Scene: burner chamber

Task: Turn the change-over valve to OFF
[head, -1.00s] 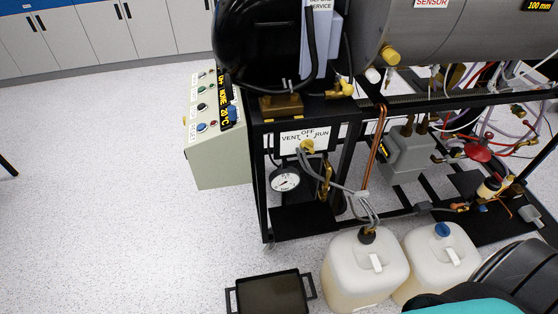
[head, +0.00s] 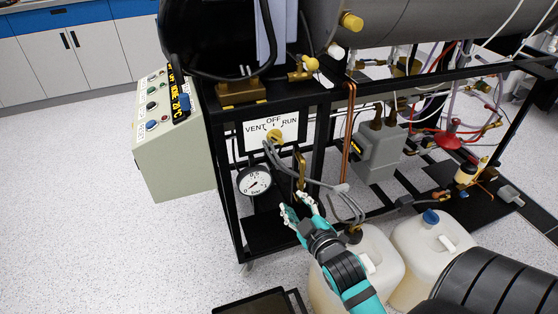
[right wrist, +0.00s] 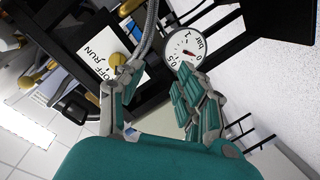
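The change-over valve is a small yellow knob (head: 274,137) on a white plate (head: 288,127) marked VENT, OFF and RUN, on the front of the black frame. Grey hoses run down from just below it. I cannot tell which mark the knob points to. My right gripper (head: 297,206) is below and slightly right of the knob, apart from it, with its fingers spread and nothing between them. In the right wrist view the knob (right wrist: 117,61) shows just past the tip of the left finger, and the open gripper (right wrist: 153,78) is empty. My left gripper is not in view.
A round pressure gauge (head: 254,181) sits left of the hoses, close to my right gripper. Brass fittings (head: 301,170) hang just above it. White jerrycans (head: 425,262) and a black tray (head: 258,304) stand on the floor. A control box (head: 172,145) is at left.

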